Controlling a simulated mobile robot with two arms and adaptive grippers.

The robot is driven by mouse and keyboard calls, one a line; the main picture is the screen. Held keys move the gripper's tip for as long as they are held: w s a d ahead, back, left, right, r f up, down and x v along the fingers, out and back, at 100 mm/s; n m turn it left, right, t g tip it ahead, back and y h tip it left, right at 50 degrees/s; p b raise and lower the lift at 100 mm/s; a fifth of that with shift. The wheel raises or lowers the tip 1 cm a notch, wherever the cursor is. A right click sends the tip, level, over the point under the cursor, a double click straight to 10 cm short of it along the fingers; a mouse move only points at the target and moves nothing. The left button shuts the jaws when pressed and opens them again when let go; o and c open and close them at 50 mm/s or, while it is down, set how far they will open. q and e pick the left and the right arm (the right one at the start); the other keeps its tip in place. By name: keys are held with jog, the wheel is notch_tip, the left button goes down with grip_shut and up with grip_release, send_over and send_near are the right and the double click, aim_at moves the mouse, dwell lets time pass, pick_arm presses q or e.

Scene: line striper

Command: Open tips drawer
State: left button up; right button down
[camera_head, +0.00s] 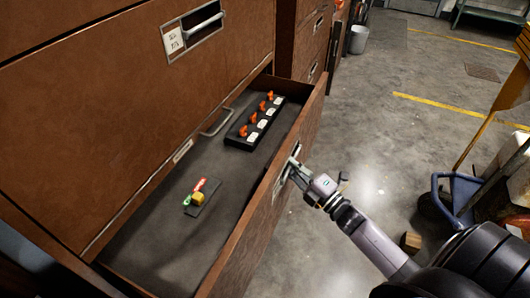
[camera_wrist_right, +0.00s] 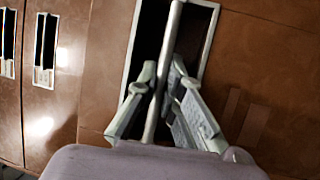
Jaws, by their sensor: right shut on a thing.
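The brown tips drawer (camera_head: 262,225) is pulled out of the cabinet in the head view, with its dark inside showing. In it lie a black rack (camera_head: 254,124) with several orange tips and white labels, and a small dark plate (camera_head: 202,196) with a yellow, a red and a green piece. My right gripper (camera_head: 296,168) is at the drawer's front, shut on its handle. In the right wrist view, the gripper's fingers (camera_wrist_right: 158,98) close around the metal handle bar (camera_wrist_right: 174,40) in its dark recess. My left gripper is not in view.
A closed upper drawer (camera_head: 110,100) with a handle is above the open one. More brown cabinets (camera_head: 308,40) stand behind. A blue hand truck (camera_head: 455,195) and a wooden block (camera_head: 411,242) are at right. Grey floor (camera_head: 370,110) is clear beyond the drawer.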

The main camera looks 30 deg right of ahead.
jog(key=s+d, duration=0.7)
jog(key=s, duration=0.2)
jog(key=shift+s+d+p, duration=0.2)
jog(key=shift+s+p, duration=0.05)
jog(key=shift+p, duration=0.05)
jog(key=c, duration=2)
grip_release()
jog(key=v, duration=1.2)
